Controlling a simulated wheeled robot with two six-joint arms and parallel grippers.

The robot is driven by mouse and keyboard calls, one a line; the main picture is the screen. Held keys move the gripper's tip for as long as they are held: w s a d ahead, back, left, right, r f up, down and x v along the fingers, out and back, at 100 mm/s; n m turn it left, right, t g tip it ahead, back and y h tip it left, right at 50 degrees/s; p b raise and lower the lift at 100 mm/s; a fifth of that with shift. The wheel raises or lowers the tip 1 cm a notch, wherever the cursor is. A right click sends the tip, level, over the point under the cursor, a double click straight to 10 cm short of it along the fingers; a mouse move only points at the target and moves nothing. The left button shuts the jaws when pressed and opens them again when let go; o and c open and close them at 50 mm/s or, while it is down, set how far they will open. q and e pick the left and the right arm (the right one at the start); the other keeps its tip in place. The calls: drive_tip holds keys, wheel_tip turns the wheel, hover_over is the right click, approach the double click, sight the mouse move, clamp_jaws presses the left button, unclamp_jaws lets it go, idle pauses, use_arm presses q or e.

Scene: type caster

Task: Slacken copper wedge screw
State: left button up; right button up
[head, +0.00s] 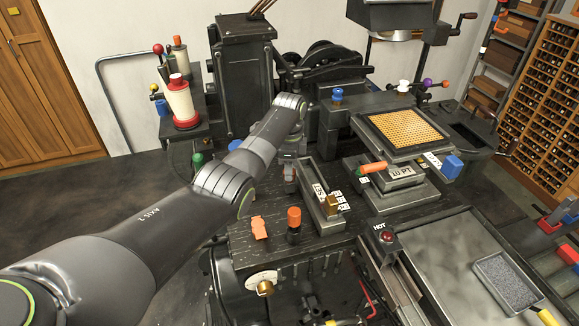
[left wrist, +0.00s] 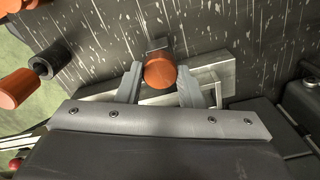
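The copper wedge screw (left wrist: 160,70) shows in the left wrist view as a round copper-coloured head. It stands between the two fingertips of my left gripper (left wrist: 160,82), with a finger close against each side. The gripper looks shut on it, though the contact itself is hard to see. A pale metal frame (left wrist: 210,73) lies below and beside the fingers. In the head view my left gripper (head: 290,165) is mostly hidden by its wrist, over the back of the dark bench. The screw cannot be made out there. My right gripper is not in view.
An orange-topped black peg (head: 294,217) and an orange piece (head: 259,228) stand on the bench near my left gripper. A narrow metal tray (head: 312,203) with type blocks is just right. A hot plate with a red knob (head: 387,237) is at front right.

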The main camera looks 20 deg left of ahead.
use_arm(q)
drive_tip(key=c, duration=0.4)
drive_tip(key=shift+c, duration=0.2)
